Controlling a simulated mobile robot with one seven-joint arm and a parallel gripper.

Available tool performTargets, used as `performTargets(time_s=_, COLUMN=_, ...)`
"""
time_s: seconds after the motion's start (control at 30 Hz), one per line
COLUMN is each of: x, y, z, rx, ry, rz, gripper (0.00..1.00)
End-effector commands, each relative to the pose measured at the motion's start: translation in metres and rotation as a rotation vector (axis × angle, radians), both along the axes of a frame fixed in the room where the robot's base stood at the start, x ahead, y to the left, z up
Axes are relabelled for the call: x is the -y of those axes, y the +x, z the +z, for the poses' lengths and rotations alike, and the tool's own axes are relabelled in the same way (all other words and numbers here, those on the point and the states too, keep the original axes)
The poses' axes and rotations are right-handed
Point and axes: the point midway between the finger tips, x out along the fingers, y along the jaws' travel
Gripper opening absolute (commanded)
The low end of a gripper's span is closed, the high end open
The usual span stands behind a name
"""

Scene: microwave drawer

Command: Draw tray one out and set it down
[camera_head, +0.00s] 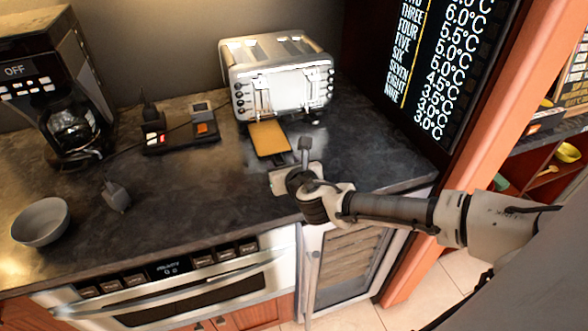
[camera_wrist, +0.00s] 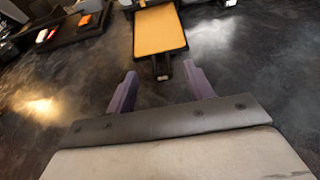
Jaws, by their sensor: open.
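The tray (camera_head: 269,138) has an orange-yellow surface and a dark rim. It lies at the front of the silver toaster (camera_head: 280,78), its far end close to the toaster's base; I cannot tell whether that end is still inside. In the wrist view the tray (camera_wrist: 160,30) is at the top middle, with a small dark handle (camera_wrist: 161,67) on its near end. My gripper (camera_head: 289,161) is low over the counter, just in front of the tray. In the wrist view my gripper (camera_wrist: 160,75) is open and empty, with its purple-grey fingers on either side of the handle's near end.
Left of the toaster are a black device (camera_head: 180,136) with switches and a coffee maker (camera_head: 62,100). A grey bowl (camera_head: 40,221) and a dark plug-like object (camera_head: 116,196) lie further left. A temperature display (camera_head: 438,60) stands right. Counter (camera_head: 375,150) right of the tray is clear.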

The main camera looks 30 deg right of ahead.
Motion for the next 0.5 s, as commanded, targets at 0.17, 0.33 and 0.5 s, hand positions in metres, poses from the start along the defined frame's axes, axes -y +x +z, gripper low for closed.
performTargets(time_s=0.17, x=-0.007, y=-0.040, z=0.020, rx=0.000, ry=0.000, rz=-0.003, gripper=0.53)
performTargets(time_s=0.33, x=-0.013, y=-0.066, z=0.030, rx=0.000, ry=-0.001, rz=-0.002, gripper=0.53)
performTargets(time_s=0.5, x=-0.017, y=-0.079, z=0.034, rx=0.000, ry=0.001, rz=-0.001, gripper=0.53)
